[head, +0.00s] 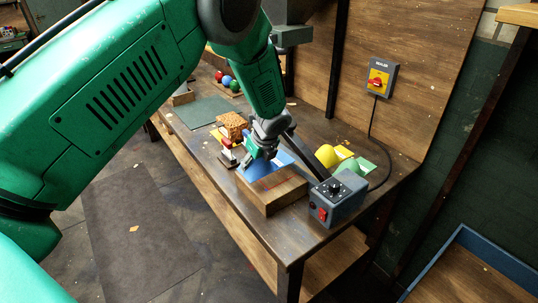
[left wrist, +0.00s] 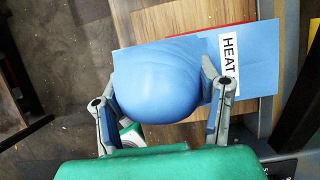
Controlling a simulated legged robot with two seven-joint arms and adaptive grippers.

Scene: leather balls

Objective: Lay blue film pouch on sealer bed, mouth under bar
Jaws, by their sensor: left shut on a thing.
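The blue film pouch (head: 278,162) is over the wooden sealer bed (head: 284,194) in the head view. In the left wrist view the pouch (left wrist: 158,82) has a round bulge, with a flat end labelled HEAT reaching right across a red strip. My left gripper (head: 258,155) is shut on the bulge, one finger on each side in the left wrist view (left wrist: 160,95). The dark sealer bar (head: 306,155) slants up beside the pouch. I cannot tell whether the pouch touches the bed or its mouth is under the bar. My right gripper is out of view.
The grey control box (head: 338,197) stands right of the bed, near the table's front edge. Yellow (head: 327,155) and green pouches lie behind it. A brown textured block (head: 232,125) and coloured balls (head: 227,80) are farther back. A cable runs to the wall switch (head: 379,79).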

